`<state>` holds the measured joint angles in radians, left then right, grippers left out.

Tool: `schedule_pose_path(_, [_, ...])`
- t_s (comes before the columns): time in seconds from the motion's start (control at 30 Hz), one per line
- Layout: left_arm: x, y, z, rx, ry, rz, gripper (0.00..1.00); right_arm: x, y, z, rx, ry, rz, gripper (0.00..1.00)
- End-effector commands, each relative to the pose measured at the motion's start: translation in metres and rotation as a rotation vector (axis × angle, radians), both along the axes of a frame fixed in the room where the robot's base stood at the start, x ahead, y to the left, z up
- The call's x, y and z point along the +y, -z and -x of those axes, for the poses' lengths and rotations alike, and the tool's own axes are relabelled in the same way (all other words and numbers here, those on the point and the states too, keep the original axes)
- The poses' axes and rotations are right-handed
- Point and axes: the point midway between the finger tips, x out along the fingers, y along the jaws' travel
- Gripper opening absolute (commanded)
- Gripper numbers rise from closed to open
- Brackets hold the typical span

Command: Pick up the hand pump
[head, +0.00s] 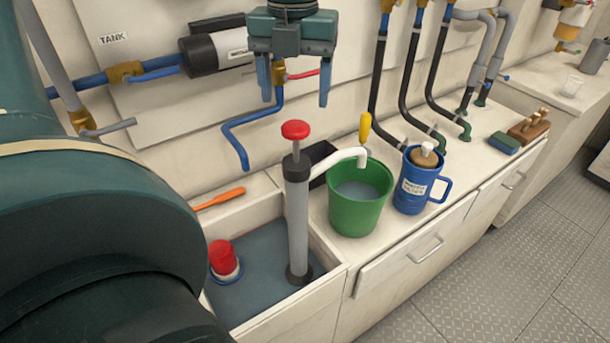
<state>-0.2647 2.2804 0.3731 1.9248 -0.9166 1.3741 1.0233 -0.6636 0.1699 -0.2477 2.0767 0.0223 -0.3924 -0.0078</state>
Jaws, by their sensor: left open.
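The hand pump (297,215) stands upright in the open bin at the front, with a grey tube, a black collar and base, and a red knob on top. Its white spout reaches right, over the rim of a green bucket (359,217). My left gripper (296,90) hangs above and slightly left of the red knob, fingers pointing down. Its fingers are apart and nothing is between them. The gripper is clear of the pump. My right gripper is not in the picture.
The bin (318,303) also holds a red-capped object (223,258). An orange-handled tool (219,199) lies at its back edge. A blue mug (415,185) stands right of the bucket. Pipes and a black-and-white cylinder (217,52) line the wall behind. Open floor (515,260) lies at right.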

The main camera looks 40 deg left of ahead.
Motion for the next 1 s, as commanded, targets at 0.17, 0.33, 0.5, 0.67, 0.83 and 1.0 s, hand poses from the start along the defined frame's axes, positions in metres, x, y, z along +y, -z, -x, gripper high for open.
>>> schedule_pose_path(0.17, [0.0, 0.032, 0.0, 0.005, 0.0, 0.002, 0.68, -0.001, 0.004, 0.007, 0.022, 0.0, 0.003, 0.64])
schedule_pose_path(0.33, [0.0, 0.044, 0.0, 0.001, -0.001, 0.002, 0.68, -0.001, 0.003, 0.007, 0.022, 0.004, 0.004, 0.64])
schedule_pose_path(0.5, [0.001, 0.062, -0.002, 0.006, 0.001, 0.003, 0.68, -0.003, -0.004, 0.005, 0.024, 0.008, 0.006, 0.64])
schedule_pose_path(0.67, [0.002, 0.086, -0.003, 0.004, 0.0, 0.002, 0.68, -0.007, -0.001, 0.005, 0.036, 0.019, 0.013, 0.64])
schedule_pose_path(0.83, [0.002, 0.096, -0.004, 0.0, 0.0, 0.002, 0.68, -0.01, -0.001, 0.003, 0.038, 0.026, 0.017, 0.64])
schedule_pose_path(1.0, [0.001, 0.097, -0.004, -0.001, 0.0, 0.003, 0.68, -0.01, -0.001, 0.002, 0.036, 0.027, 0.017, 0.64])
